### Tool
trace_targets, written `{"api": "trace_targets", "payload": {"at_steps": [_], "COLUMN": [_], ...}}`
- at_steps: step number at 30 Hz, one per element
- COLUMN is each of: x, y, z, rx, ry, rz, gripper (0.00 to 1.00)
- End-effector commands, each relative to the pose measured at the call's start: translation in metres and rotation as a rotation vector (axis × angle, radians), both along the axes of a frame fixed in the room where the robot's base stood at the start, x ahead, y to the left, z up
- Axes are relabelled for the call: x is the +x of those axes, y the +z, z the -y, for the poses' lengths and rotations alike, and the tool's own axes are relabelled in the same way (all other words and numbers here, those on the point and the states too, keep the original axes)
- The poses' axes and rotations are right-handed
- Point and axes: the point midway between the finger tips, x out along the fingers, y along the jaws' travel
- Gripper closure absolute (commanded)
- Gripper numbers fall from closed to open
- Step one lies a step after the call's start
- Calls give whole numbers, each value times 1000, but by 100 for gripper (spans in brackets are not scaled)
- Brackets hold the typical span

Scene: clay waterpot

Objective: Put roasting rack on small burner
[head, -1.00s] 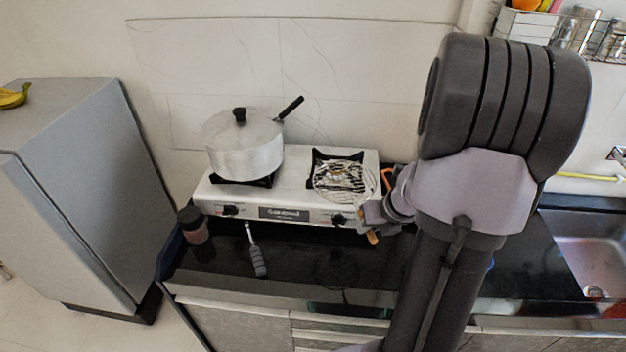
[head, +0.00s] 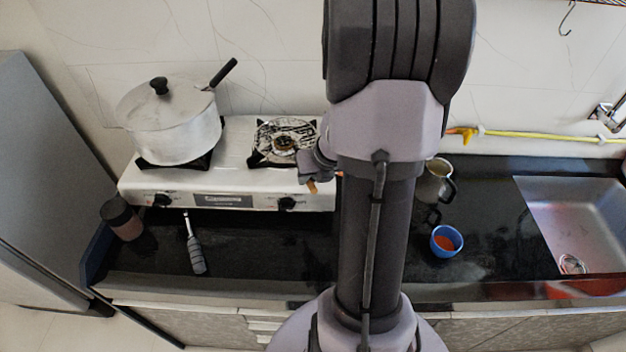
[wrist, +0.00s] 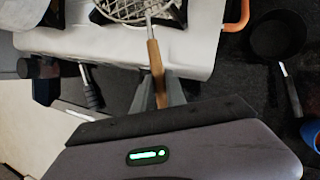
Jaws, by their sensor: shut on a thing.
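The roasting rack is a round wire mesh with a wooden handle. In the head view its mesh (head: 287,132) lies over the small burner (head: 258,158) at the stove's right side. I cannot tell whether it rests on the burner or hovers just above it. In the wrist view the mesh (wrist: 124,8) is cut off at the top edge, and the handle points toward me. My gripper (wrist: 157,80) is shut on the wooden handle, in front of the stove's front edge. In the head view my gripper (head: 312,184) is partly hidden by my arm.
A lidded pot (head: 172,122) covers the left burner. A metal mug (head: 434,182), a blue bowl (head: 446,241) and the sink (head: 580,215) are right of my arm.

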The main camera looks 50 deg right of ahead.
Motion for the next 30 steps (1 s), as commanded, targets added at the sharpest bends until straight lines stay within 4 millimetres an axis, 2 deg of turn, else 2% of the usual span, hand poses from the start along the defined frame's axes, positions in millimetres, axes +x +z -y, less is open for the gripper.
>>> {"api": "trace_targets", "payload": {"at_steps": [1, 7, 21, 22, 24, 25, 30], "x": [1, 1, 0, 0, 0, 0, 0], "y": [-6, -1, -13, -13, -13, -13, -13], "z": [-1, 0, 0, 0, 0, 0, 0], "rx": [-1, -1, -2, -1, -1, -1, -1], "ry": [-2, -2, -1, -1, -1, -1, -1], "rz": [1, 1, 1, 0, 0, 0, 0], "gripper": [100, 100, 100, 80, 66, 62, 62]}}
